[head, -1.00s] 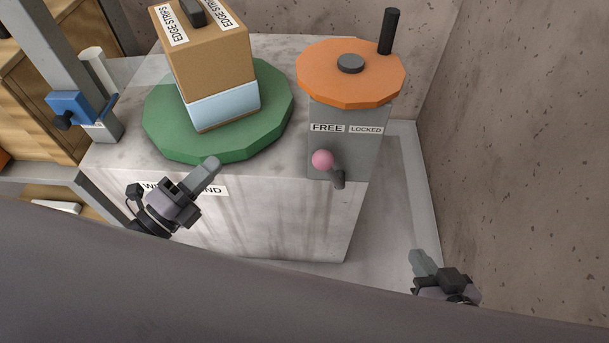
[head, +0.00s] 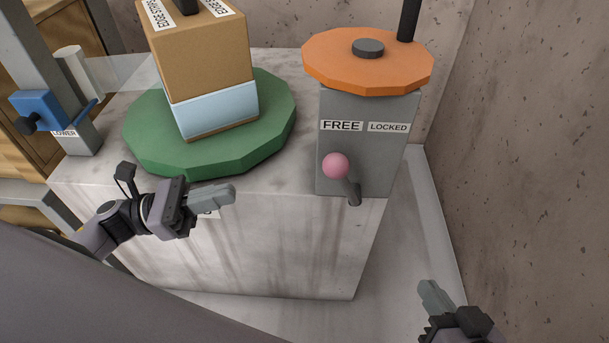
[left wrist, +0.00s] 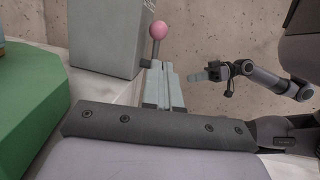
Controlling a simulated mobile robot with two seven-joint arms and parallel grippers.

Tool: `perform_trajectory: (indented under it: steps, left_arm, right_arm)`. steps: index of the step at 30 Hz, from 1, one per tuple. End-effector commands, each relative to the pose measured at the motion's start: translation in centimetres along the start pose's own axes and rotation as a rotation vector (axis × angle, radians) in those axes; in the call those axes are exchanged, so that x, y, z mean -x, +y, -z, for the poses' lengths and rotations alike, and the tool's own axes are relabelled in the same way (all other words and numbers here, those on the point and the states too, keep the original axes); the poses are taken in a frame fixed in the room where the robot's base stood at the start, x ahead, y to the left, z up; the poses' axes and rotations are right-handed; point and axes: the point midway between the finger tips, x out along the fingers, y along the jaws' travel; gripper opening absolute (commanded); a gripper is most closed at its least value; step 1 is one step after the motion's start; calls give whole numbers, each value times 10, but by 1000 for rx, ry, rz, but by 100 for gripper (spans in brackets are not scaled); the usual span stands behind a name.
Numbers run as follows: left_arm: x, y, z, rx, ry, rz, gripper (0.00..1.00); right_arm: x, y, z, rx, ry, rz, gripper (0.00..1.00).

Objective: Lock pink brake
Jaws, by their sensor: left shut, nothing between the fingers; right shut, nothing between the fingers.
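The pink brake knob (head: 336,166) sits on a short dark lever at the front of a grey post (head: 368,150). The lever leans up and left, with the knob under the FREE label (head: 341,126); the LOCKED label (head: 389,127) is to the right. The knob also shows in the left wrist view (left wrist: 158,30), beyond my fingertips. My left gripper (head: 222,196) is shut and empty, left of the knob and apart from it, in front of the slab. My right gripper (head: 432,296) is shut and empty, low at the right, away from the lever.
An orange wheel (head: 340,65) with a black upright handle tops the post. A green turntable (head: 150,150) carries a brown box (head: 205,60) on the stone block. A blue clamp (head: 38,112) is at the left. A speckled wall (head: 530,150) closes the right side.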

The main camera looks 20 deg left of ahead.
Motion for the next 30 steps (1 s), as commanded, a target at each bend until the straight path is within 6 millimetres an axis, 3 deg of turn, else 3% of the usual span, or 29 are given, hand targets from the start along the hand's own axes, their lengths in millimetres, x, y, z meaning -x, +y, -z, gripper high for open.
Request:
perform_trajectory:
  steps: [7, 11, 24, 30]
  left_arm:
    - [-2, 0, 0, 2, -1, -1, 0]
    - [-14, 0, -1, 2, -2, 1, 0]
    - [-101, 0, -2, 1, -5, 1, 0]
    - [-128, 0, -1, 3, -3, 0, 0]
  right_arm:
    - [0, 0, 0, 0, 0, 0, 0]
    - [0, 0, 0, -1, 0, 1, 0]
    - [-1, -1, -1, -9, 0, 7, 0]
    - [-1, -1, -2, -11, 0, 8, 0]
